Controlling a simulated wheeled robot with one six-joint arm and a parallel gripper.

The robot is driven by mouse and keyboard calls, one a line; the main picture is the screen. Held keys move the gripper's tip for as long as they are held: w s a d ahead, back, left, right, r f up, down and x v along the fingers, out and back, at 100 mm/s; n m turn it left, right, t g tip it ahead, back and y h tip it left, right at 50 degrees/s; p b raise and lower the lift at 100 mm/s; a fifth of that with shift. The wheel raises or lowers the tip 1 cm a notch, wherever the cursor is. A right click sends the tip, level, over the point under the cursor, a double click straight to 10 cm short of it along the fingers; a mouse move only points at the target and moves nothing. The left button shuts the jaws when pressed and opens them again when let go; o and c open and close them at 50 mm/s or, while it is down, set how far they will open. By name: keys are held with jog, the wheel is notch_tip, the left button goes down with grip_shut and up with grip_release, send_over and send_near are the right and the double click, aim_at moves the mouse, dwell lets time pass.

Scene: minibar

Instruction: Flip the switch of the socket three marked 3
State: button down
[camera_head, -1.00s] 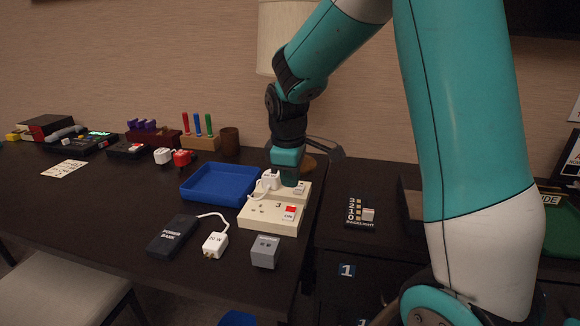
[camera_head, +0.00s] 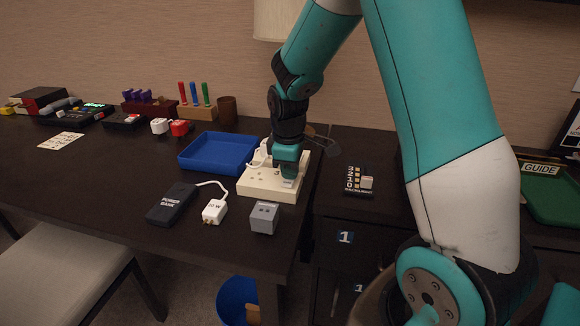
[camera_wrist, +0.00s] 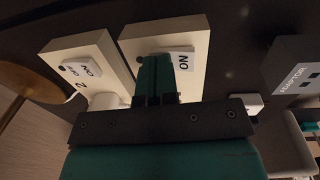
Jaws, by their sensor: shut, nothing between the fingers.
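The cream block of socket three (camera_head: 262,188) lies near the right end of the dark table; its number is hidden by my gripper in the head view. My gripper (camera_head: 288,174) is shut and empty, pointing down at the switch on the block's right part. In the wrist view the fingertips (camera_wrist: 155,68) are over the block (camera_wrist: 200,42), right beside the white switch (camera_wrist: 184,61) marked ON. I cannot tell whether they touch it. A red part of the switch is not visible now.
Socket two's block (camera_wrist: 100,50), marked 2, stands just beside it. A grey adaptor (camera_head: 264,217), a white charger (camera_head: 214,211) and a black power bank (camera_head: 172,203) lie in front. A blue tray (camera_head: 217,153) sits to the left.

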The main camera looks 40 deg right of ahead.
jog(key=shift+s+a, duration=0.1)
jog(key=shift+a, duration=0.05)
jog(key=shift+s+a+r, duration=0.2)
jog(key=shift+s+a, duration=0.2)
jog(key=shift+a, duration=0.1)
jog(key=shift+r+p, duration=0.1)
jog(key=shift+p, duration=0.2)
notch_tip(320, 180, up, 14)
jog(key=w+d+p, duration=0.1)
jog(key=p, duration=0.4)
jog(key=shift+d, duration=0.15)
jog(key=shift+f, duration=0.2)
